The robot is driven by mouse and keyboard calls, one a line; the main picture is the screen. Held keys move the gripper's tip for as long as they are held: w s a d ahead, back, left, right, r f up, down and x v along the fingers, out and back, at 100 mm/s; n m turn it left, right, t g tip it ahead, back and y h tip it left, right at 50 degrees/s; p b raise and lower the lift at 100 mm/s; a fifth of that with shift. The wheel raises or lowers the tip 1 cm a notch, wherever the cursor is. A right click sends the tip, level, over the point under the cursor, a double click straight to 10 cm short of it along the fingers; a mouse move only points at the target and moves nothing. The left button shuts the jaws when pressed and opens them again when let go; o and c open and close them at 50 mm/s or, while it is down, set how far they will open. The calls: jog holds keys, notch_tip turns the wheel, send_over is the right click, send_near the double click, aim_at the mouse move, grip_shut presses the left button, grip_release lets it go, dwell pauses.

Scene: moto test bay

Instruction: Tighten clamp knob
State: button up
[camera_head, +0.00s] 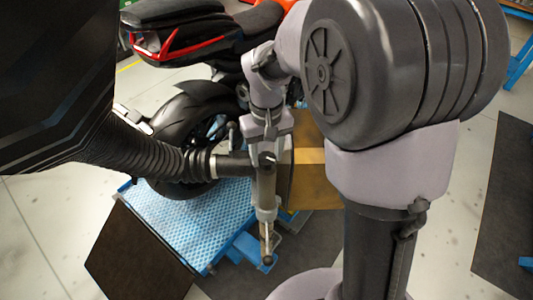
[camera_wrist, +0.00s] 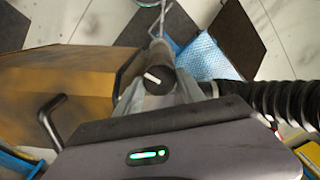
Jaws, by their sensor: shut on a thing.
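The clamp knob (camera_head: 267,160) is a dark round cap with a white mark, at the top of an upright grey post (camera_head: 265,192). In the wrist view the knob (camera_wrist: 160,77) sits at the middle, its white mark slanting. My gripper (camera_head: 267,148) comes down from above with a finger on each side of the knob and is shut on it. In the wrist view the grey fingers (camera_wrist: 158,95) flank the knob, and my gripper's body hides what is below. The end of a black ribbed hose (camera_head: 150,152) meets the post from the left, just below the fingers.
A motorcycle (camera_head: 205,35) stands behind, its rear wheel (camera_head: 175,130) over a blue textured lift platform (camera_head: 190,225). A brown box-like object (camera_head: 318,180) stands close right of the post. Dark mats (camera_head: 135,255) lie on the pale floor.

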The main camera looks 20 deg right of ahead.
aim_at(267, 158)
jog(key=m, duration=0.3)
jog(key=shift+m, duration=0.3)
jog(key=shift+m+b, duration=0.55)
jog(key=shift+m, duration=1.35)
jog(key=o, duration=1.4)
jog(key=shift+c, duration=0.2)
notch_tip(267, 158, up, 17)
jog(key=p, duration=0.5)
jog(key=shift+r, duration=0.2)
